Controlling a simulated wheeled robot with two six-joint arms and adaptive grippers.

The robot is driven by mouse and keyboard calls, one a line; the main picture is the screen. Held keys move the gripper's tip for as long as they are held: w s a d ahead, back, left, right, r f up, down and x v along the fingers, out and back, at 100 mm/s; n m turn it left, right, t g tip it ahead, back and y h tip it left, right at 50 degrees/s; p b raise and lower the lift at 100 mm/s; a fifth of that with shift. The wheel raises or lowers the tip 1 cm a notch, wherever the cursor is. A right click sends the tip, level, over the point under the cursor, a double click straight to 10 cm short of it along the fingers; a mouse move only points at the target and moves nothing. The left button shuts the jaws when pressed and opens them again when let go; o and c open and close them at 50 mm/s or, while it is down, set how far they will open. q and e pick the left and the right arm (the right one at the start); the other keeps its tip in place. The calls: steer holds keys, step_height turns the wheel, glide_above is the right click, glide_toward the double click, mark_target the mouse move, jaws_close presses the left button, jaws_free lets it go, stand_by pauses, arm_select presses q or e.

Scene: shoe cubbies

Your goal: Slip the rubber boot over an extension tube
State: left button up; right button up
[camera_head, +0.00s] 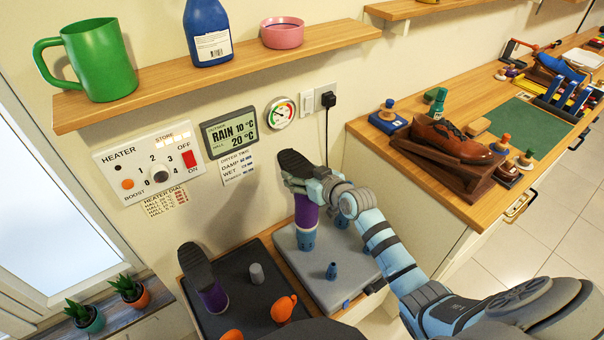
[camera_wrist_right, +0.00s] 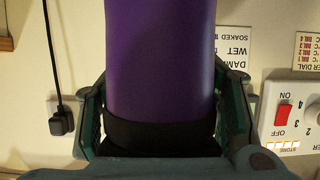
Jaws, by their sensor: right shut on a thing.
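A purple rubber boot with a dark sole (camera_head: 305,213) is upside down, sole up, at the grey dryer tray. My right gripper (camera_head: 310,183) is shut on it near the sole end. In the right wrist view the boot's purple shaft (camera_wrist_right: 160,60) and a black band lie between the fingers. A blue extension tube (camera_head: 306,240) shows just below the boot's opening; I cannot tell whether the boot is around it or only above it. A second purple boot (camera_head: 213,298) is sole up on the dark mat at the left. My left gripper is not in view.
A grey peg (camera_head: 257,273) and orange pieces (camera_head: 283,308) are on the dark mat (camera_head: 235,262). A heater panel (camera_head: 148,168) and a shelf (camera_head: 235,65) are behind.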

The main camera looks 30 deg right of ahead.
steer(key=shift+f+b, duration=0.35)
steer(key=shift+f, duration=0.1)
steer(key=o, duration=1.5)
steer(key=shift+s, duration=0.1)
steer(key=v, duration=1.2)
